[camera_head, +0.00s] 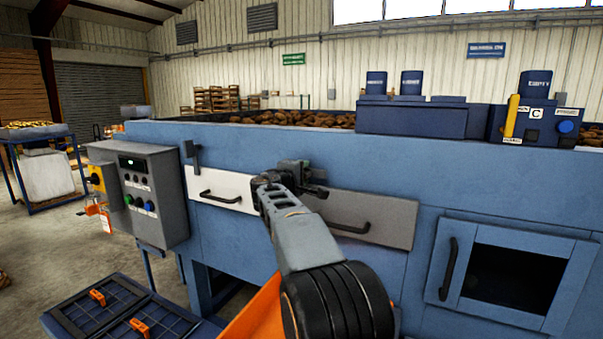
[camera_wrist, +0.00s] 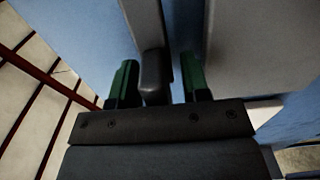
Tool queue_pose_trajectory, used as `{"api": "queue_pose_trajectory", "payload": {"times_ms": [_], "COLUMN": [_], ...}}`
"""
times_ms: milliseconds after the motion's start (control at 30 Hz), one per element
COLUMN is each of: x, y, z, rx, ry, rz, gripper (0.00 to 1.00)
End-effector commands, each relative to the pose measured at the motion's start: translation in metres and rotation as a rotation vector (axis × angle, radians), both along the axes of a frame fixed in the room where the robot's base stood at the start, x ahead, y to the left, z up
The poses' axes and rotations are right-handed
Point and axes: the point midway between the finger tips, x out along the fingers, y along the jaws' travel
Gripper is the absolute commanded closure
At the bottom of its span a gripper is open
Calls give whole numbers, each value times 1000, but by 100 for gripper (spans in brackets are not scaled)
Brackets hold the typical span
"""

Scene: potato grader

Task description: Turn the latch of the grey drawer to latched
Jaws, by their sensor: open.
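The grey drawer (camera_head: 385,212) is shut in the front of the blue machine, with a dark bar handle (camera_head: 348,229). My gripper (camera_wrist: 160,88) is at the drawer's upper left in the head view and hides much of that spot. In the wrist view its two green fingers are open, one on each side of the dark rounded latch lever (camera_wrist: 154,75). The lever stands between the fingers, close to the left one; I cannot tell whether it touches. The latch's pivot and its markings are hidden.
A white drawer (camera_head: 220,188) with its own dark latch (camera_head: 191,150) is left of my arm. A grey control box (camera_head: 152,195) sticks out farther left. A blue-framed window door (camera_head: 512,272) is at the right. An orange chute (camera_head: 252,312) lies below my arm.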

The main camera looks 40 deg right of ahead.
Motion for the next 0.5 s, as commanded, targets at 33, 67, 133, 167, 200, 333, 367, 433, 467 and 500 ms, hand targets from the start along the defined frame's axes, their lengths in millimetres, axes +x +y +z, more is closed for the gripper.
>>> {"api": "queue_pose_trajectory", "payload": {"times_ms": [33,67,133,167,200,333,367,433,467,500], "x": [0,0,0,0,0,0,0,0,0,0], "y": [0,0,0,0,0,0,0,0,0,0], "z": [0,0,0,0,0,0,0,0,0,0], "rx": [0,0,0,0,0,0,0,0,0,0], "ry": [0,0,0,0,0,0,0,0,0,0], "rz": [0,0,-1,-1,-1,-1,-1,-1,-1,-1], "gripper": [57,57,63,66,70,82,85,92,95,99]}}
